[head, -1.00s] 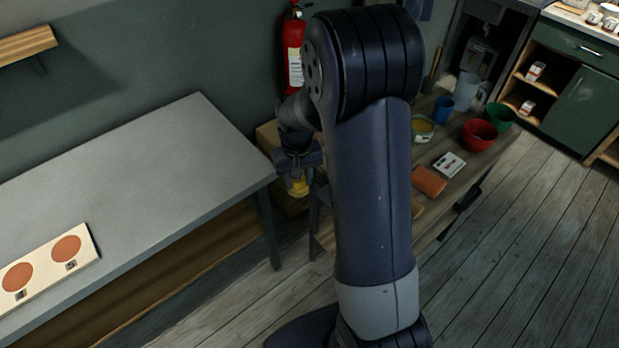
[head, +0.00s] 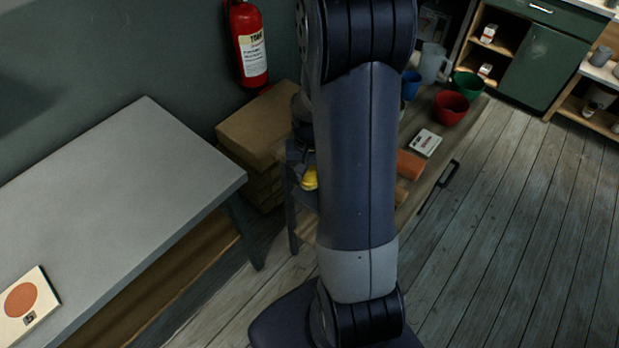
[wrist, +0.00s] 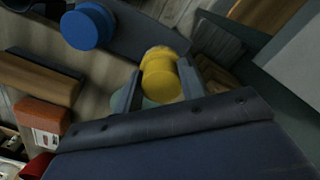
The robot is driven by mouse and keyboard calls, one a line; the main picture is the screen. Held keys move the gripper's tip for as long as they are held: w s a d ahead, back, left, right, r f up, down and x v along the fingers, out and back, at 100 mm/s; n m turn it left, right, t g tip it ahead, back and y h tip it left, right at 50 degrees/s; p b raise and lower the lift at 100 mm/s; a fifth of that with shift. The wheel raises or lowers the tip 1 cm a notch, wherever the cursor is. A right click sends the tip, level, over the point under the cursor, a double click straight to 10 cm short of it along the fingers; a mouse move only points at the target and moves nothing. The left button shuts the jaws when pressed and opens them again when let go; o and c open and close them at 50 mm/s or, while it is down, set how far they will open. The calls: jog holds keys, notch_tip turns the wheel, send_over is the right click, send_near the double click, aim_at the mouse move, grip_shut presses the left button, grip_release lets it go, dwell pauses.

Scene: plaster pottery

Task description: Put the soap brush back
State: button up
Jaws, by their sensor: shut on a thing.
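My gripper (wrist: 160,84) is shut on a yellow thing, probably the soap brush (wrist: 161,80), with a paler tan end. In the wrist view it sits between the two fingers. In the head view, the brush's yellow part (head: 309,179) shows just left of my arm, with part of my gripper (head: 299,158) above it. My arm hides the rest. The brush appears near the left end of the wooden workbench (head: 424,186). I cannot tell its height or whether it touches anything.
The workbench holds an orange block (head: 410,165), a white labelled box (head: 426,142), a red bowl (head: 451,108), a green bowl (head: 468,85) and a blue cup (head: 411,84). Stacked boxes (head: 255,125) and a grey table (head: 120,190) stand left. Floor (head: 500,210) at right is clear.

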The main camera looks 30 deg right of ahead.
aim_at(310, 180)
jog(key=shift+f, duration=1.65)
jog(key=shift+f, duration=0.1)
jog(key=shift+f, duration=0.15)
jog(key=o, duration=0.9)
jog(key=shift+o, duration=0.2)
notch_tip(310, 180, up, 12)
jog(key=shift+r, duration=0.25)
